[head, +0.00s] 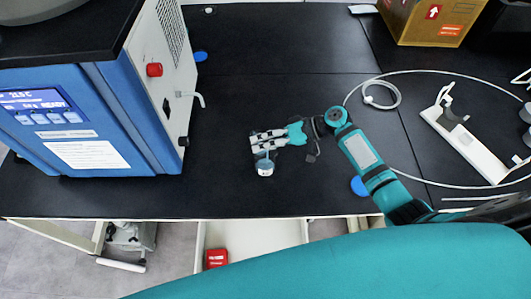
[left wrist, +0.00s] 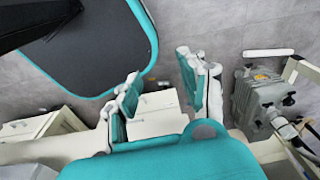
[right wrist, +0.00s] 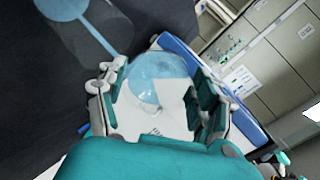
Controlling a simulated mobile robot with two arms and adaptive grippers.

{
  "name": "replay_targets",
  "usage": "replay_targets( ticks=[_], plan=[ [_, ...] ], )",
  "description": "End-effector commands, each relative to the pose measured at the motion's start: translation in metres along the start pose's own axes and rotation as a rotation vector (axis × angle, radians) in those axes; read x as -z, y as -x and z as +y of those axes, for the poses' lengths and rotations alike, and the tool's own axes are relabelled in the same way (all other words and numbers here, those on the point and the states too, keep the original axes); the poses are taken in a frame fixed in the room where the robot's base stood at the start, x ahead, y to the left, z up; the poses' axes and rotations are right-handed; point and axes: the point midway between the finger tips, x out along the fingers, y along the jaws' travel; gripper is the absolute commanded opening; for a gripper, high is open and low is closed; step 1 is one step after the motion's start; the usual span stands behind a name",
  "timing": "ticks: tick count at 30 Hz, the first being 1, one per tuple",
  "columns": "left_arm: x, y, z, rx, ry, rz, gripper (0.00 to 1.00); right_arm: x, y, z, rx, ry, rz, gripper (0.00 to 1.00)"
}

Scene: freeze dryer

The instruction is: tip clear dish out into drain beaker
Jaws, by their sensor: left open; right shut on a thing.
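My right gripper (head: 262,141) is low over the black bench, right of the blue freeze dryer, with its fingers pointing left. It is shut on the clear dish (right wrist: 148,82), which shows between the fingers in the right wrist view. A small clear vessel with a white label (head: 265,169) shows just below the fingers in the head view. I cannot tell whether this is the held dish or the drain beaker under it. My left gripper (left wrist: 162,95) is open and empty, away from the bench top and above the floor side.
The freeze dryer (head: 85,155) stands at left, with a red knob (head: 154,70) and a drain spout (head: 190,97). A white stand (head: 465,135), looped tubing (head: 383,96) and a cardboard box (head: 428,20) are at right. The bench behind the gripper is clear.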

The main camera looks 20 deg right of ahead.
Motion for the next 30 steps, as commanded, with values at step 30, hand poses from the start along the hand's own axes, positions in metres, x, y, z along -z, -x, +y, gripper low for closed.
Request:
replay_targets(
  ticks=[30],
  plan=[
    [-0.001,-0.016,0.001,-0.001,0.000,0.001,0.42,0.000,0.002,0.001,0.060,0.002,0.026,0.36]
  ],
)
